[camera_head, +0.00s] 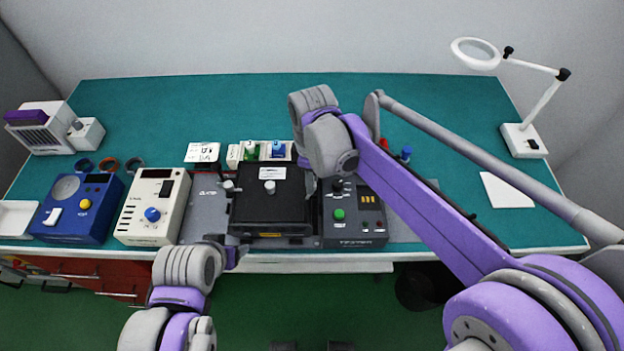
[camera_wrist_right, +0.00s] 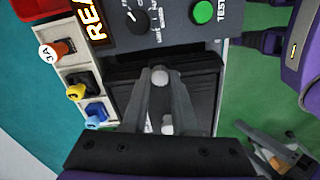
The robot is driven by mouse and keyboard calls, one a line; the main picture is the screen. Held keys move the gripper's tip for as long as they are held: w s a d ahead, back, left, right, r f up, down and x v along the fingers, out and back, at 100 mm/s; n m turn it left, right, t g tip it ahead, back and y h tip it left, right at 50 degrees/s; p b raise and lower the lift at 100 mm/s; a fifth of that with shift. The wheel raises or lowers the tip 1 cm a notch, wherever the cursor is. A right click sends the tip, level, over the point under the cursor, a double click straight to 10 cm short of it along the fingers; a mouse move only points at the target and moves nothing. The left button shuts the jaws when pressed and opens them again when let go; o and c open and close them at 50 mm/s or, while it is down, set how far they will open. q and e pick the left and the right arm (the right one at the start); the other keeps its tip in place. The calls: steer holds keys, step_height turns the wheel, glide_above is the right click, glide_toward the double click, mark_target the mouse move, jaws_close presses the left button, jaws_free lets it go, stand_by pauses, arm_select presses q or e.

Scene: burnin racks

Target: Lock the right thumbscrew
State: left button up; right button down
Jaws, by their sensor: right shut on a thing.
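The right thumbscrew (camera_wrist_right: 160,77) shows in the right wrist view as a small light-grey knob between the fingertips of my right gripper (camera_wrist_right: 161,82). The gripper is shut on it. In the head view the right gripper (camera_head: 309,183) points down at the right side of the black box (camera_head: 270,210), and my arm hides the knob there. The left thumbscrew (camera_head: 228,187) stands at the box's left side. My left gripper (camera_head: 231,254) is low at the bench's front edge, left of the box; its jaws are not clear.
The tester (camera_head: 354,232), with a green button, adjoins the box on the right. A white supply (camera_head: 150,218) and a blue unit (camera_head: 75,222) stand left. Capped connectors (camera_head: 278,149) sit behind the box. A magnifier lamp (camera_head: 521,140) is at the far right.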

steer(key=m, duration=0.6)
steer(key=shift+b, duration=0.35)
steer(key=m, duration=0.6)
steer(key=shift+m, duration=0.3)
steer(key=c, duration=0.7)
jaws_free()
step_height(320, 180, up, 11)
steer(key=shift+f, duration=0.1)
